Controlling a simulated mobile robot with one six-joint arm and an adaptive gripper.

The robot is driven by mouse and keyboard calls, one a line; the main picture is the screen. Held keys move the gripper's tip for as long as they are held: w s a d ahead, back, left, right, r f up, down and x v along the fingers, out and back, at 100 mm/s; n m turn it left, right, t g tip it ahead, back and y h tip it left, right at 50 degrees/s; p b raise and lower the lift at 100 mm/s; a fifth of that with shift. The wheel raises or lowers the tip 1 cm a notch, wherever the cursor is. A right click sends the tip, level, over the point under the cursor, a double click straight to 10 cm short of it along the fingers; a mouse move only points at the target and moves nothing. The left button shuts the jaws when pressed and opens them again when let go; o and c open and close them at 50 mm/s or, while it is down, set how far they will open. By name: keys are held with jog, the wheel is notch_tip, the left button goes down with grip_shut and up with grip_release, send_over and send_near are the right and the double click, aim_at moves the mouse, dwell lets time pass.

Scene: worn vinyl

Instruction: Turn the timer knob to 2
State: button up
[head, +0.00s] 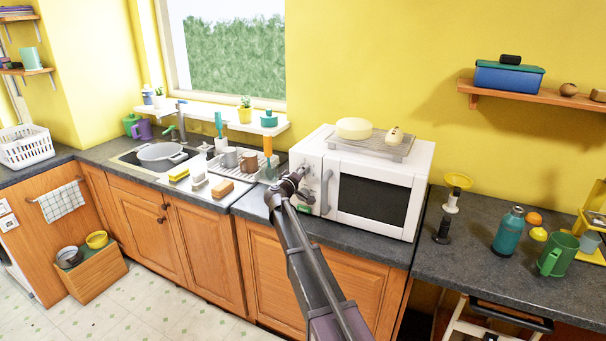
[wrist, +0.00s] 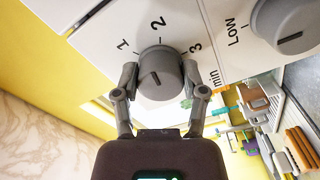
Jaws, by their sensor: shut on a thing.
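The timer knob (wrist: 163,63) is a round grey dial on a white panel. The figures 1, 2 and 3 are printed around it, with "min" beside the 3. The knob's face has a short dark mark; I cannot tell exactly which figure it points to. My gripper (wrist: 158,78) has one finger on each side of the knob and is shut on it. In the head view my gripper (head: 287,187) is at the left front of the white microwave (head: 424,165), where it hides the timer knob.
A second grey knob (wrist: 285,25), by the word "Low", sits beside the timer. A vertical handle (head: 326,191) stands right of my gripper. A rack (head: 372,145) with food is on the microwave. A soap-coloured block (head: 223,188) and dish rack are left on the counter.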

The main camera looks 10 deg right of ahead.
jog(key=shift+d+m, duration=0.1)
jog(key=shift+m, duration=1.6)
jog(key=o, duration=1.1)
jog(key=shift+o, duration=0.2)
jog(key=v, duration=1.2)
